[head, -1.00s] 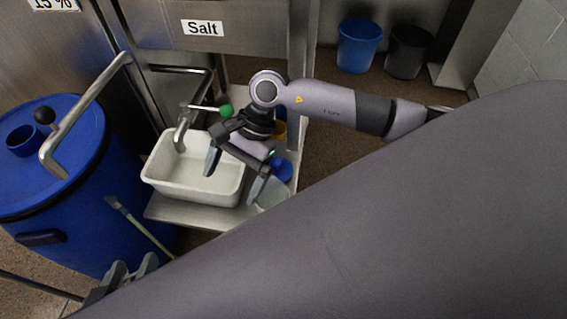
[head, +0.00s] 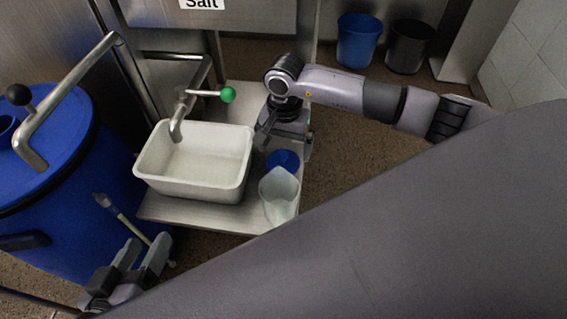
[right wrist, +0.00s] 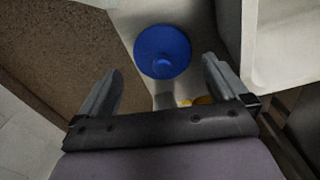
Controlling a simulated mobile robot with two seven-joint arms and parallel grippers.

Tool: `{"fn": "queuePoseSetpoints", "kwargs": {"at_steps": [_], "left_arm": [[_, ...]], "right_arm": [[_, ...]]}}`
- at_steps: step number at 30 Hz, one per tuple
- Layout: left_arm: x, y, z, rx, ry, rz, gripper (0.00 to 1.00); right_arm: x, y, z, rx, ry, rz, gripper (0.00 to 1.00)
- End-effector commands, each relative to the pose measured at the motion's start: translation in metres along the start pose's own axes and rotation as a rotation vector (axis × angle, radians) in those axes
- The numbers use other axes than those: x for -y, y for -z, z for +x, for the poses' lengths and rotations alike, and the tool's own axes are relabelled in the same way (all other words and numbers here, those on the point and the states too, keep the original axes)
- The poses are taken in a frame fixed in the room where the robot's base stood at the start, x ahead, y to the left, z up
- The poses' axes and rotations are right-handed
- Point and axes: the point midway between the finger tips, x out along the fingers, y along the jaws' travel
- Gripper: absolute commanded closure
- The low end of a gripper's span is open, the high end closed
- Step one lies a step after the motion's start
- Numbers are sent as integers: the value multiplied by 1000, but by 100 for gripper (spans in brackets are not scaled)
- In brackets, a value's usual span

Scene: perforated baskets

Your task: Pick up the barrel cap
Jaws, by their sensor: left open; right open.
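The barrel cap appears to be the round blue piece (head: 283,160) on the metal shelf, between the white basin and a clear jug. In the right wrist view the blue cap (right wrist: 162,45) shows as a disc with a small raised centre, ahead of the fingers. My right gripper (head: 264,133) hangs just behind the cap in the head view; its fingers (right wrist: 160,68) are open and empty, one on each side of the cap's line, and contact does not show.
The white basin (head: 147,168) stands left of the cap, under a tap with a green knob (head: 228,95). The clear jug (head: 279,197) stands close in front of the cap. Yellow pieces (right wrist: 203,100) show near the right fingers. Blue (head: 358,42) and black (head: 409,47) bins stand behind.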

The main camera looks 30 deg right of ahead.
Motion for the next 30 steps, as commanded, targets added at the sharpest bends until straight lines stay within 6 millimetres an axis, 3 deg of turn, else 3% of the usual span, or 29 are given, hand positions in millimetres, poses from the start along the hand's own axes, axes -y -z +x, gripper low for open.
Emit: {"fn": "queuePoseSetpoints", "kwargs": {"at_steps": [9,17,22,30], "left_arm": [[11,-4,-6,-51,36,83,44],[11,-1,-8,-59,42,95,44],[11,-1,-8,-59,42,94,44],[11,-1,-8,-58,41,94,44]], "right_arm": [[3,1,46,3,-1,1,0],[3,2,49,1,0,0,0],[3,2,49,1,0,0,46],[3,2,48,1,1,0,47]]}}
